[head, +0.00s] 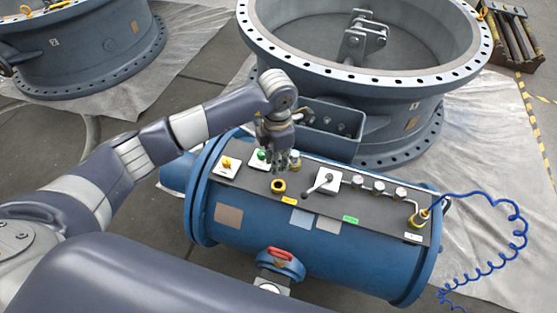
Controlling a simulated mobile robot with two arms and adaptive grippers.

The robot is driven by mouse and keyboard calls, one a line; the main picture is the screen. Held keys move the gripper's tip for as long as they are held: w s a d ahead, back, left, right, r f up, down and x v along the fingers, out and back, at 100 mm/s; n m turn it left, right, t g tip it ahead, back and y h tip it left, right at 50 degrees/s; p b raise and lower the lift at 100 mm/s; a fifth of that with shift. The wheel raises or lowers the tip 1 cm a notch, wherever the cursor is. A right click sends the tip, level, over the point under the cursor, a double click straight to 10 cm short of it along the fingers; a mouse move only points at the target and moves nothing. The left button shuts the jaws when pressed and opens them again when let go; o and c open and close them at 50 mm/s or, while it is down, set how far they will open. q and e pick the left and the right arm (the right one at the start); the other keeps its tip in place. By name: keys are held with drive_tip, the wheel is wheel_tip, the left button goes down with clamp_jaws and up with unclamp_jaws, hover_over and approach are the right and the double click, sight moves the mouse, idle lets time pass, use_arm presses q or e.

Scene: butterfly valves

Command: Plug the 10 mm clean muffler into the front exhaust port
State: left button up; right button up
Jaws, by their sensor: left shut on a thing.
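My left gripper (276,168) points down over the dark panel on top of the blue cylinder. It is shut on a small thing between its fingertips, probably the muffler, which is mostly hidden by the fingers. A yellow ring with a dark centre (279,186) sits on the panel just below the gripper in the picture, with a yellow label beside it; it looks like an exhaust port. I cannot read the labels or tell sizes. My right gripper is out of view.
On the panel are a yellow knob (227,163), a green button (262,155), a grey lever (320,182) and several round gauges right of it. A coiled blue hose (520,235) hangs at the right. A large flanged ring (400,103) stands close behind.

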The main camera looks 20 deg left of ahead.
use_arm(q)
drive_tip(key=shift+w+n, duration=0.25)
drive_tip(key=shift+n, duration=0.15)
drive_tip(key=shift+f, duration=0.2)
drive_tip(key=shift+f+b, duration=1)
drive_tip(key=shift+f, duration=0.25)
drive_tip(key=shift+f+b, duration=0.55)
drive_tip(key=shift+f, duration=0.35)
drive_tip(key=shift+f+b, duration=1)
drive_tip(key=shift+f, duration=0.3)
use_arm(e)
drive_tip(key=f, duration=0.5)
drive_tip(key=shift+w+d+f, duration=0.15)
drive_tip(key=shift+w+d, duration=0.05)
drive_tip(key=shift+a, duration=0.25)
use_arm(q)
drive_tip(key=shift+f, duration=0.15)
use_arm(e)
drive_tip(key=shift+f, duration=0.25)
use_arm(q)
drive_tip(key=shift+b, duration=0.45)
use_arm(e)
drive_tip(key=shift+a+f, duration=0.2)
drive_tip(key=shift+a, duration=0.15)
